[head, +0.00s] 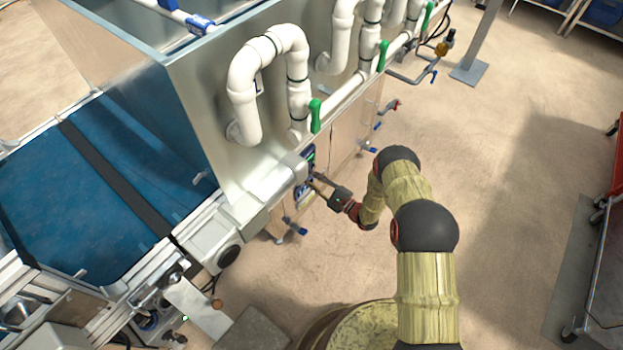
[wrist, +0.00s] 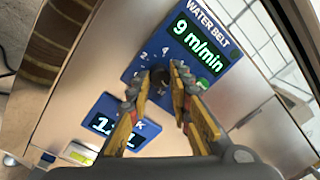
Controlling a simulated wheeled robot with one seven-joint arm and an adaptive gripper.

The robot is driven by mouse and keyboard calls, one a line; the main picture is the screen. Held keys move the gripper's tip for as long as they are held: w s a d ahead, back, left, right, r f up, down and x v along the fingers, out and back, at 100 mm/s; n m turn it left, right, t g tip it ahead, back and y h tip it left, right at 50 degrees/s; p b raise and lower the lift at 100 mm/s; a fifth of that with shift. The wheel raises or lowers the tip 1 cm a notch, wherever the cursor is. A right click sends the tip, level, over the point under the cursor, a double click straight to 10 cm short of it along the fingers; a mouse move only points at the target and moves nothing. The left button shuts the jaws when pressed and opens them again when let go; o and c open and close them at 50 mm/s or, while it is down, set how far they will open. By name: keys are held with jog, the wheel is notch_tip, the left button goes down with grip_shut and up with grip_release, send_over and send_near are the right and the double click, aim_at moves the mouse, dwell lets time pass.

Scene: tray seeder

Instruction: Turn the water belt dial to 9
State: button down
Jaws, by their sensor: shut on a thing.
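The water belt panel (wrist: 220,58) is a blue plate with a green display that reads "9 m/min" in the wrist view. Its dark dial (wrist: 159,76) sits below and left of the display, among printed scale numbers partly hidden by my fingers. My gripper (wrist: 164,92) has its yellow-padded fingers on either side of the dial and is shut on it. In the head view my gripper (head: 320,187) reaches the panel on the side of the metal machine, where the dial is too small to make out.
A second blue panel (wrist: 112,122) with a partly hidden display lies below left in the wrist view. White pipes with green-handled valves (head: 315,115) run above the panel. A blue conveyor belt (head: 120,170) lies to the left. The floor at right is open, with a red cart at its edge.

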jog(key=shift+m, duration=0.5)
jog(key=c, duration=1.6)
grip_release()
jog(key=v, duration=1.2)
jog(key=shift+f, duration=0.15)
